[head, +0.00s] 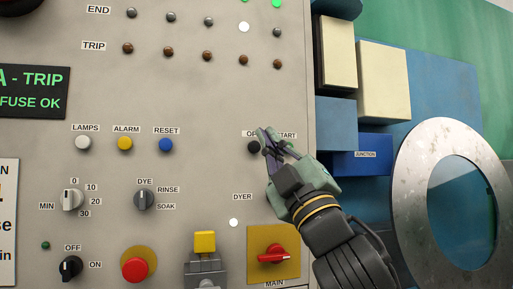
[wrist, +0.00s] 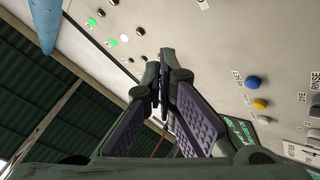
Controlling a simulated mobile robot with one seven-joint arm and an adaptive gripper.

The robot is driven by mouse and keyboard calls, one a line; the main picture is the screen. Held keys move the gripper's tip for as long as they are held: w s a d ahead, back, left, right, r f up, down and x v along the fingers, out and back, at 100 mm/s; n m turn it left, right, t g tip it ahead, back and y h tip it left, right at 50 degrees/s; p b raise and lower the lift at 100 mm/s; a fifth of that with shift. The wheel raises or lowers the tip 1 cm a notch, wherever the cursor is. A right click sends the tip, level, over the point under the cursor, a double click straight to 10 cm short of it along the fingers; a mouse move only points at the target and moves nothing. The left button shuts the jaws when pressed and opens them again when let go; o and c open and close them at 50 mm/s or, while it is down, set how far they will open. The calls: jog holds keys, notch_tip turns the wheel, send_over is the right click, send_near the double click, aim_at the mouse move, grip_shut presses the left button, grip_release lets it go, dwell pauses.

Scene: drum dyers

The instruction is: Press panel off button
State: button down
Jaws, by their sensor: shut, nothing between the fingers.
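The black off button (head: 253,147) is on the grey panel (head: 215,170), below a label partly hidden by my gripper. My gripper (head: 266,135) is shut and empty, its fingertips just right of the black button in the head view. Whether they touch the panel or a button cannot be told. The START label shows right of the fingers; its button is mostly hidden behind them. In the wrist view my gripper (wrist: 160,85) points up along the panel, and the off button cannot be made out there.
White (head: 83,143), yellow (head: 125,143) and blue (head: 166,144) buttons sit to the left. A red main switch (head: 272,254) and a yellow-topped lever (head: 205,242) are below. Blue boxes (head: 362,155) and a round metal ring (head: 409,190) stand right of the panel edge.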

aim_at(258, 146)
jog(key=shift+w, duration=0.1)
jog(key=shift+w+a+p, duration=0.3)
jog(key=shift+w+a, duration=0.15)
jog(key=shift+w, duration=0.95)
jog(key=shift+w+a+p, duration=0.3)
jog(key=shift+w+a, duration=0.2)
jog(key=shift+w, duration=0.85)
jog(key=shift+w+a+p, duration=0.3)
jog(key=shift+w+a, duration=0.15)
jog(key=shift+w, duration=0.95)
jog(key=shift+w+a, duration=0.1)
jog(key=shift+w, duration=0.3)
jog(key=shift+w+a+p, duration=0.15)
jog(key=shift+w+p, duration=0.15)
jog(key=shift+w, duration=0.15)
jog(key=shift+s, duration=0.1)
jog(key=shift+s+d, duration=0.25)
jog(key=shift+s, duration=0.5)
jog(key=shift+s+b, duration=0.1)
jog(key=shift+b, duration=0.2)
